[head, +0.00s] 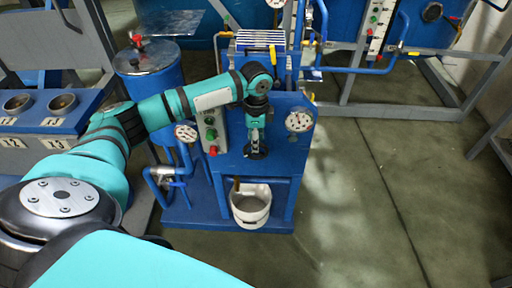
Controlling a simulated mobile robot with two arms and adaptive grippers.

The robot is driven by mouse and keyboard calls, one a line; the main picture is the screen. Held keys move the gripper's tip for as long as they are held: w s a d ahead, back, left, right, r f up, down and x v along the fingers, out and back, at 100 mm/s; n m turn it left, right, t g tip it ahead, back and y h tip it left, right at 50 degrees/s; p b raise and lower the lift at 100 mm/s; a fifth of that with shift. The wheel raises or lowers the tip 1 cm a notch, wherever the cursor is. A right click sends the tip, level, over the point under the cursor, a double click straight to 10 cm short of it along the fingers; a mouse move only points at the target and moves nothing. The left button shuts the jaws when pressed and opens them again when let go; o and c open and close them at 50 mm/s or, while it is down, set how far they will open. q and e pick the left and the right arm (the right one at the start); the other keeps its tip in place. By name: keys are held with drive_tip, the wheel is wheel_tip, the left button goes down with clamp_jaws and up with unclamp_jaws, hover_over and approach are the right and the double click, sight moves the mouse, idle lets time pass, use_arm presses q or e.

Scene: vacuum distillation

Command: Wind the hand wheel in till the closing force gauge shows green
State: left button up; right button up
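My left gripper (256,138) is in front of the blue machine's front panel (232,163), pointing down at a small dark round part (257,153) that looks like the hand wheel. The gripper covers much of this part, and I cannot tell whether its fingers touch or grip it. A round white gauge (299,121) sits on the panel to the right of the gripper. Another gauge (186,132) stands at the left of the machine. Their needles and colours are too small to read, and I cannot tell which shows closing force. My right gripper is not in view.
A white bucket (250,207) stands on the machine's base below the panel. A button box (210,128) is left of the gripper. A blue tank (152,84) and pipes stand behind my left arm. A blue rack (84,119) is at left. The floor at right is clear.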

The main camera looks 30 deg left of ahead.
sight(256, 160)
use_arm(q)
drive_tip(key=shift+f, duration=1.7)
clamp_jaws()
